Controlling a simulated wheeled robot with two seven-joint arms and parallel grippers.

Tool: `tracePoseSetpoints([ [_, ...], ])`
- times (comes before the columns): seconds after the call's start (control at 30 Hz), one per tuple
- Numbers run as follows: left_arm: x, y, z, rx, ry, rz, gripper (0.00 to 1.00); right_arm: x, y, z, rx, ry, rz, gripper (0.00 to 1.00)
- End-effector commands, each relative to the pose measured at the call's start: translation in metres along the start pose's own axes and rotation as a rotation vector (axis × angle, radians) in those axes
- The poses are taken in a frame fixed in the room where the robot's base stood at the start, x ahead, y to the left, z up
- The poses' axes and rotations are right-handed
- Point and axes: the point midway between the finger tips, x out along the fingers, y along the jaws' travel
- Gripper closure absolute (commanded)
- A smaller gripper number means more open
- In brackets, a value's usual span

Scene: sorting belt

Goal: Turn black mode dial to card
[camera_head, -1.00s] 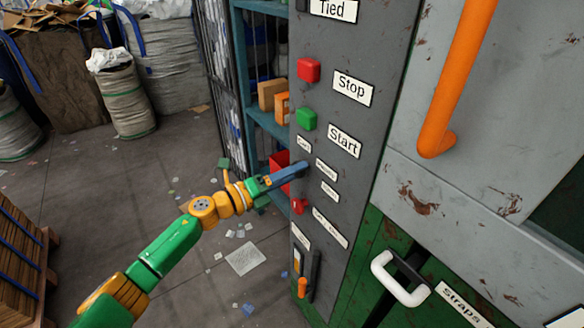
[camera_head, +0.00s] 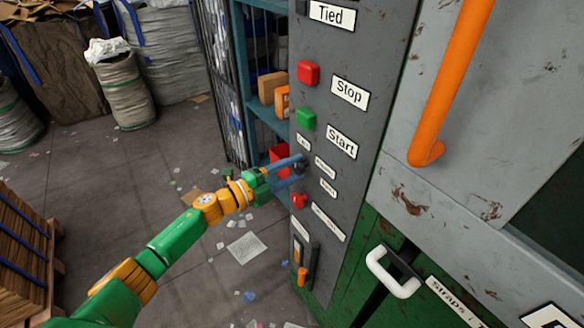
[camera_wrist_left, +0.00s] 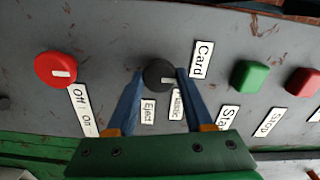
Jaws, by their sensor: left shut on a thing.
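The black mode dial (camera_wrist_left: 159,75) is a round knob on the grey panel, between the two blue fingers of my left gripper (camera_wrist_left: 158,77) in the left wrist view. The gripper is shut on it. In the head view the left gripper (camera_head: 298,168) reaches the panel from the left, one finger above the other, and mostly hides the dial. A short white mark on the dial points toward the gap between the "Card" label (camera_wrist_left: 202,60) and the partly covered "Plastic" label (camera_wrist_left: 176,104). My right gripper does not show.
A red Off/On knob (camera_head: 299,201) sits just below the dial. The green Start button (camera_head: 306,118) and red Stop button (camera_head: 308,73) are above it. An orange-tipped lever (camera_head: 302,276) is lower down. A blue shelf (camera_head: 265,117) stands behind the panel's left edge.

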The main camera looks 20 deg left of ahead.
Motion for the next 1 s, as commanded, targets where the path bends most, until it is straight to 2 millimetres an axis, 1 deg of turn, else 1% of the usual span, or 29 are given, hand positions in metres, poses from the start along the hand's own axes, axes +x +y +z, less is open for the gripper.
tracePoseSetpoints([
  [0.53, 0.0001, 0.0004, -0.0005, -0.023, 0.001, 0.000, 1.00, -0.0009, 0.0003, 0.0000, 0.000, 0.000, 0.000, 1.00],
  [0.57, 0.0001, 0.0004, -0.0005, -0.023, 0.001, 0.000, 0.43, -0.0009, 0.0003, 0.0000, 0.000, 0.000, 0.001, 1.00],
  [0.6, 0.0001, 0.0004, -0.0004, -0.023, 0.001, 0.000, 0.32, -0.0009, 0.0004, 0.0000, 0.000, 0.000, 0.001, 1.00],
  [0.63, 0.0001, 0.0003, -0.0004, -0.022, 0.001, 0.000, 0.24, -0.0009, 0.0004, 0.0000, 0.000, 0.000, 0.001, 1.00],
  [0.67, 0.0001, 0.0003, -0.0004, -0.022, 0.001, 0.000, 0.19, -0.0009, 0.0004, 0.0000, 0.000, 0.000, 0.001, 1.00],
  [0.93, -0.0007, 0.0003, 0.0000, -0.021, 0.000, 0.000, 0.19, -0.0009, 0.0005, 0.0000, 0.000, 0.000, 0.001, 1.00],
  [1.0, -0.0075, 0.0010, 0.0006, -0.021, -0.001, 0.001, 0.19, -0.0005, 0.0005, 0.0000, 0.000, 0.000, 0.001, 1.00],
])
